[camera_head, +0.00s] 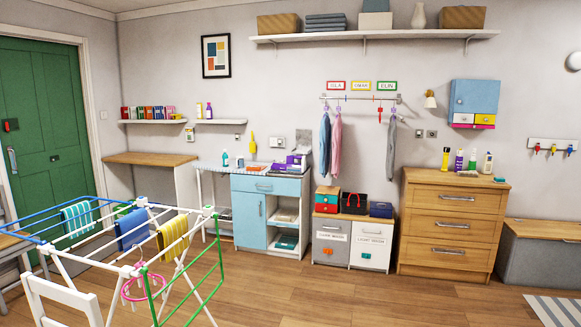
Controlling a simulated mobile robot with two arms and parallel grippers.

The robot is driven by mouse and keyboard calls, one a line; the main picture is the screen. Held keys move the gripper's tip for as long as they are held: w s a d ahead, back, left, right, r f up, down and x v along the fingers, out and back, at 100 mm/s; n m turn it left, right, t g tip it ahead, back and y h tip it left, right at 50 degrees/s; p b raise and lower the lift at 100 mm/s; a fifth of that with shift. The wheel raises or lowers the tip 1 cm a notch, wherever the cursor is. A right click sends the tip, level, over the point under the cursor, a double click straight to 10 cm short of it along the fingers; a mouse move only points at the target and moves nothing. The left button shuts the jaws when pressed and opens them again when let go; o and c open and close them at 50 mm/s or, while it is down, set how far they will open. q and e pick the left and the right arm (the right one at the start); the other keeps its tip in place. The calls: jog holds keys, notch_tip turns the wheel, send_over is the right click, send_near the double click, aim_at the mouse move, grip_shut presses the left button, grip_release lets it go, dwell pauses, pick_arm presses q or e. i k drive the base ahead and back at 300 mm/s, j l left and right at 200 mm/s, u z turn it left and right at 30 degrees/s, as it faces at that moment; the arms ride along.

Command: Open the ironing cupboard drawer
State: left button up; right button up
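The ironing cupboard is most likely the light blue cabinet (250,216) against the back wall, left of the middle. Its wide blue drawer (284,188) sits under the worktop and looks shut, with a bar handle (264,187) on its front. Below the drawer are a blue door with an upright handle on the left and open white shelves (287,217) on the right. Neither of my grippers is in view.
A drying rack (205,211) with towels fills the lower left, before a green door (45,130). Two hampers (330,241) and a wooden chest of drawers (450,228) stand to the cabinet's right. The wooden floor (330,295) in front is clear.

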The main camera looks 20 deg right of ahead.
aim_at(248, 183)
jog(key=i+l+z, duration=0.25)
jog(key=i, duration=0.2)
jog(key=i+l+z, duration=0.1)
jog(key=i+z, duration=0.2)
jog(key=i, duration=0.2)
jog(key=i+l+z, duration=0.2)
jog(key=i, duration=2.1)
jog(key=i+u, duration=0.25)
jog(key=i, duration=0.15)
jog(key=i+l+u, duration=0.25)
jog(key=i, duration=0.2)
jog(key=i+l+u, duration=0.2)
jog(key=i, duration=0.2)
jog(key=i+u, duration=0.2)
jog(key=u, duration=0.25)
jog(key=i+l+u, duration=0.1)
jog(key=u, duration=0.35)
